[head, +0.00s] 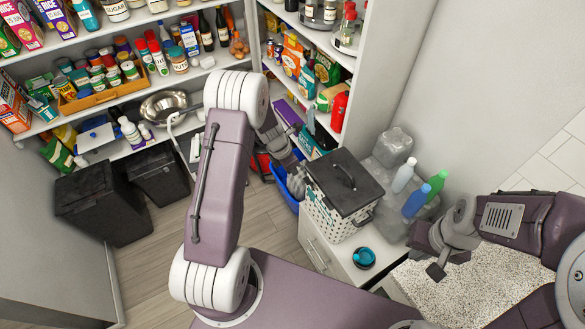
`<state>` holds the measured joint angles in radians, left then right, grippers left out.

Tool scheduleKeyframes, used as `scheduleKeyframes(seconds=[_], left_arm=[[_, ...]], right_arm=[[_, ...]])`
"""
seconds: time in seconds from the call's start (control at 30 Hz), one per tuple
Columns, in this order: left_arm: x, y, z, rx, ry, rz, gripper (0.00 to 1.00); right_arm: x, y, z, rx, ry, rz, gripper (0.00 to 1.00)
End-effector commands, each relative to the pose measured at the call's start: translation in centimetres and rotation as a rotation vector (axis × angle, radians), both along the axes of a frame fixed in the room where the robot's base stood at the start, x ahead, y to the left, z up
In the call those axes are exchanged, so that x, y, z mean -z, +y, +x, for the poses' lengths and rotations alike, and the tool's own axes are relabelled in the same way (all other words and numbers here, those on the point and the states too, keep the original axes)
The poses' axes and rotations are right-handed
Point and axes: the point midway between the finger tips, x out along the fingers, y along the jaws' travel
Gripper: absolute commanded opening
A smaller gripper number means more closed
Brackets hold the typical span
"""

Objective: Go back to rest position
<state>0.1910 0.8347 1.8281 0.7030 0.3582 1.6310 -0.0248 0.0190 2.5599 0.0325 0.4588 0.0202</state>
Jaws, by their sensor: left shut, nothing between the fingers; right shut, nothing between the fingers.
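My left arm rises in the middle of the head view and bends over at the top. Its gripper (296,183) points down, shut and empty, just left of a white basket with a dark lid (343,208); I cannot tell whether they touch. My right gripper (436,271) is at the right, shut and empty, above or beside the speckled countertop (460,293). The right arm comes in from the right edge.
Pantry shelves (190,75) full of goods stand behind. Two dark bins (100,203) stand at the left. A white cabinet (325,257) carries the basket, a teal round container (364,258) and several bottles (416,199). A blue tub (283,190) is behind the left gripper.

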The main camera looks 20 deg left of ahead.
Motion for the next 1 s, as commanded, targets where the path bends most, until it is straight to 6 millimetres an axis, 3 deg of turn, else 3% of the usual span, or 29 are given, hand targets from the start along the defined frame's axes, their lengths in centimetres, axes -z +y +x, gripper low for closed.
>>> scheduleKeyframes(seconds=[0.37, 0.43, 0.5, 0.57, 0.67, 0.8, 0.9, 1.0], left_arm=[[0.2, -0.1, 0.0, 0.001, 0.0, 0.0, 0.0], [0.6, -0.6, 0.5, 0.015, -0.018, 0.004, 0.0], [-0.8, -1.6, 2.1, 0.044, -0.089, 0.015, 0.0], [-2.2, -2.9, 2.0, 0.093, -0.137, 0.032, 0.0], [-3.7, -5.0, -1.5, 0.34, -0.191, 0.119, 0.0], [-3.4, -6.1, -10.3, 1.072, -0.232, 0.351, 0.0], [-2.5, -5.2, -15.7, 1.588, -0.209, 0.461, 0.0], [-1.6, -4.1, -19.4, 1.998, -0.169, 0.48, 0.0]], right_arm=[[0.2, 0.0, 0.0, 0.0, 0.0, 0.0, 0.0], [1.4, 0.0, 0.0, 0.0, 0.0, 0.0, 0.0], [3.3, 0.0, 0.0, 0.0, 0.0, 0.0, 0.0], [5.2, 0.0, 0.0, 0.0, 0.0, 0.0, 0.0], [8.3, 0.0, 0.0, 0.0, 0.001, 0.0, 0.0], [11.3, 0.0, 0.0, 0.0, 0.001, 0.0, 0.0], [11.4, 0.0, 0.0, 0.0, 0.0, 0.0, 0.0], [10.9, 0.0, 0.0, 0.0, 0.0, 0.0, 0.0]])
